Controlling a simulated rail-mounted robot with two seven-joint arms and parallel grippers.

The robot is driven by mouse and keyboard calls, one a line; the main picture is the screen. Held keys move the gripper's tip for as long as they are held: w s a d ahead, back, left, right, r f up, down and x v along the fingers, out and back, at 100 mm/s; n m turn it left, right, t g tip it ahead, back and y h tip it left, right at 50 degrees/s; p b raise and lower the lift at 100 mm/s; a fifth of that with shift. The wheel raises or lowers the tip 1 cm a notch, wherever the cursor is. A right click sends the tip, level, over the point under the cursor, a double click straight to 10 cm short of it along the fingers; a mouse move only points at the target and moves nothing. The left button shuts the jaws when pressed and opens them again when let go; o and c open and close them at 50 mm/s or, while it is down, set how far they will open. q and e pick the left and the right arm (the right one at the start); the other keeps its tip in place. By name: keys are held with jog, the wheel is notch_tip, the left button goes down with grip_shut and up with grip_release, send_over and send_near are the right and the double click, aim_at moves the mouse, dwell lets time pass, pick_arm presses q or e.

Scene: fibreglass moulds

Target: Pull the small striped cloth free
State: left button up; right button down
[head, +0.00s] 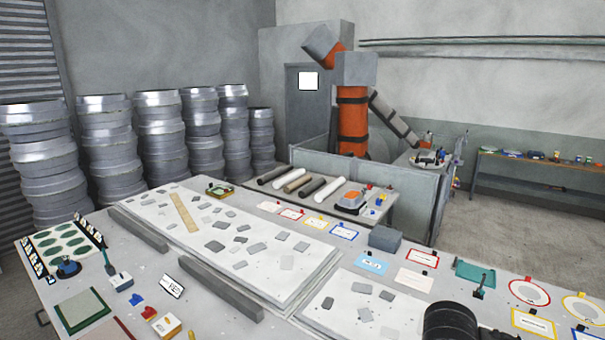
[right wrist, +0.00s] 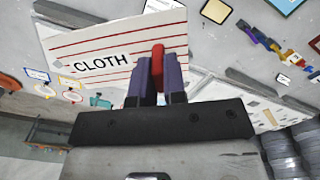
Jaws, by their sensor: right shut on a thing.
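The small striped cloth (right wrist: 100,45) is a white piece with red stripes and the word CLOTH, in the upper left of the right wrist view. My right gripper (right wrist: 158,65) is shut on a red tab at the cloth, with the tab between its two fingers. The cloth spreads out behind and to the left of the fingers. Whether another thing presses on the cloth is not clear. I cannot make out the cloth in the head view. My left gripper is not in view.
In the head view, long white boards (head: 290,285) with grey pieces lie on the grey table. Dark bars (head: 222,290) lie along its front. Framed cards (head: 344,232) and a grey block (head: 385,239) stand at the right. Stacked metal drums (head: 160,135) stand behind.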

jog(key=shift+r, duration=1)
jog(key=shift+r, duration=0.1)
jog(key=shift+r, duration=2.45)
